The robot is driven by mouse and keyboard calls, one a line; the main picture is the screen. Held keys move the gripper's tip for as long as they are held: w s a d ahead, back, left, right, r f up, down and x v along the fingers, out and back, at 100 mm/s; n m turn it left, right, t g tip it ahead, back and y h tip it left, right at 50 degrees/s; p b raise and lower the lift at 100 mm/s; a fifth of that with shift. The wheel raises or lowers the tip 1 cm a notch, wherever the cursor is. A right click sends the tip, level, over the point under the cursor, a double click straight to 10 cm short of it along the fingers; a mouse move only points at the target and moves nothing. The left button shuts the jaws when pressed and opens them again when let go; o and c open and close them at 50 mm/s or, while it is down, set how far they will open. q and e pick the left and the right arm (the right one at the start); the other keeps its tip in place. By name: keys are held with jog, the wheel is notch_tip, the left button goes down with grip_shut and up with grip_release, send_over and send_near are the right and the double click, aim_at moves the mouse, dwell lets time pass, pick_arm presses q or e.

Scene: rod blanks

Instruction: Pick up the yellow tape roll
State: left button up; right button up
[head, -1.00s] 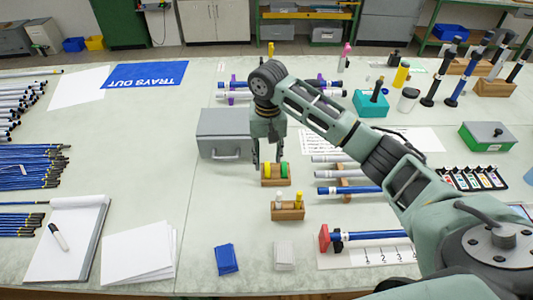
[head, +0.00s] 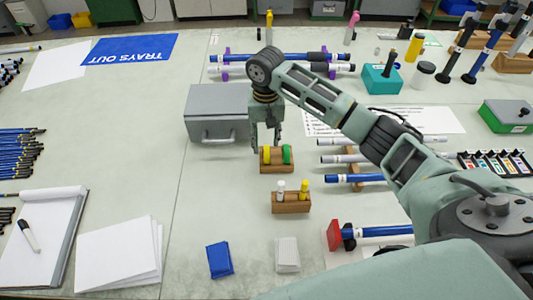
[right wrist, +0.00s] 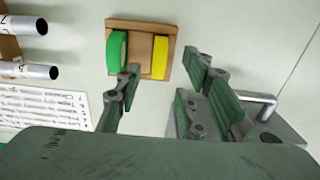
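The yellow tape roll (head: 266,154) stands in a small wooden holder (head: 277,169), left of a green tape roll (head: 287,154). In the right wrist view the yellow roll (right wrist: 160,58) is on the right side of the holder and the green roll (right wrist: 117,50) on the left. My right gripper (right wrist: 167,80) is open and empty. Its fingers are spread in front of the holder, with the yellow roll showing between them and no visible contact. In the head view the right gripper (head: 265,143) is just above the holder. My left gripper is not in view.
A grey metal box (head: 217,115) with a handle stands close to the left of the right gripper. A second wooden holder (head: 291,203) with a white and a yellow piece is nearer. Blue and white rods (head: 355,178) lie on racks to the right. Bare table lies left of the holders.

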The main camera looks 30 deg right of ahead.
aim_at(267, 147)
jog(key=shift+s+f, duration=0.1)
jog(key=shift+f, duration=0.35)
notch_tip(267, 147, down, 4)
jog(key=shift+f+p, duration=0.15)
jog(key=shift+p, duration=0.35)
jog(key=shift+c, duration=0.4)
grip_shut()
